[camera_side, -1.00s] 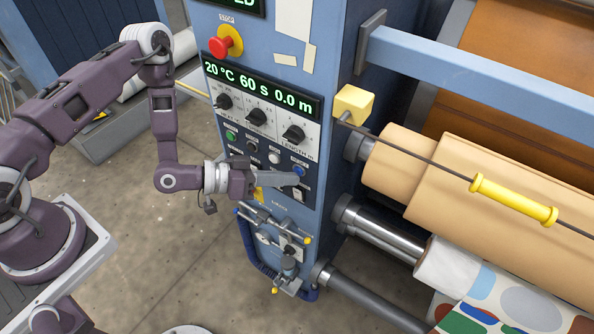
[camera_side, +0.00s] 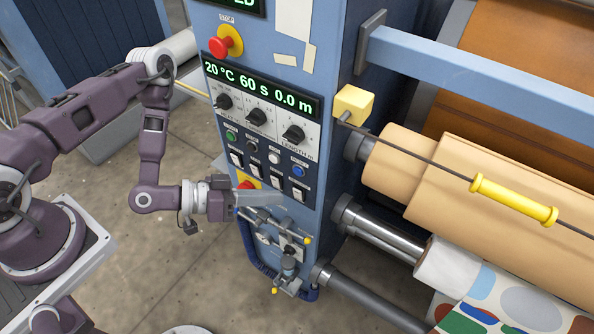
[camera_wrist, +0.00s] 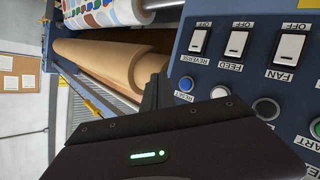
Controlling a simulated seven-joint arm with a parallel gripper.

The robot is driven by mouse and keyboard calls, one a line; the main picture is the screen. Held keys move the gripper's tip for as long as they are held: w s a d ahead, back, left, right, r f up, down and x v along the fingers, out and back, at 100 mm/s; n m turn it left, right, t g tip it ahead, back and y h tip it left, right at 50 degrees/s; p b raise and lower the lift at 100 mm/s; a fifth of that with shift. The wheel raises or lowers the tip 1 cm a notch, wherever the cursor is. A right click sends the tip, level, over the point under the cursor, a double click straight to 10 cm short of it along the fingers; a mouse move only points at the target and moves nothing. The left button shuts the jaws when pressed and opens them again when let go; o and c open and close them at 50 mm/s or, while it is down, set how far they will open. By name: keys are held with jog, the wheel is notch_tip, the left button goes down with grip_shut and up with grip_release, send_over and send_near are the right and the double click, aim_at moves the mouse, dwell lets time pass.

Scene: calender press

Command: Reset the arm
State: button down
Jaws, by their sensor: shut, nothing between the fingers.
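My gripper (camera_side: 272,212) is shut and empty in the side view, just below the row of white rocker switches on the blue machine column. Its fingers point right, toward the column; I cannot tell whether they touch it. In the wrist view its dark fingers (camera_wrist: 151,95) show close together in front of the panel. My arm is bent, reaching from the left at panel height. The control panel (camera_side: 262,150) carries knobs, buttons and switches; the display (camera_side: 262,86) reads 20 °C, 60 s, 0.0 m. The blue reset button (camera_side: 298,171) shows also in the wrist view (camera_wrist: 186,84).
A red stop button (camera_side: 220,46) sticks out above the display. A bracket with a hose (camera_side: 287,262) juts out below my gripper. Tan rollers (camera_side: 450,195) and a yellow handle (camera_side: 512,200) on a rod lie right. The floor between arm and column is clear.

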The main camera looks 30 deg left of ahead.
jog(key=shift+s, duration=0.2)
jog(key=shift+w, duration=0.1)
dwell(0.4)
jog(key=w+a+r+m+g+y, duration=0.1)
jog(key=w+a, duration=0.1)
jog(key=w+a+r+m+g+y, duration=0.1)
jog(key=w+a+r+y, duration=0.1)
jog(key=a, duration=0.1)
jog(key=w+a+r+m+g+y, duration=0.1)
jog(key=a+y, duration=0.1)
jog(key=shift+w+a+r+m, duration=0.35)
jog(key=shift+w+m, duration=0.05)
jog(key=s+a+r+n+g+y, duration=0.1)
jog(key=a+r+y, duration=0.25)
jog(key=r, duration=0.25)
jog(key=s+a+r+n+y, duration=0.1)
jog(key=a+r+n+y, duration=0.1)
jog(key=a+r, duration=0.3)
jog(key=s+d+r+n, duration=0.2)
jog(key=s+r, duration=0.5)
jog(key=s, duration=0.3)
jog(key=s+d+r+n+g, duration=0.1)
jog(key=s+r+n, duration=0.1)
jog(key=s+r, duration=0.5)
jog(key=s, duration=0.4)
jog(key=shift+s+d, duration=0.3)
jog(key=shift+d, duration=0.1)
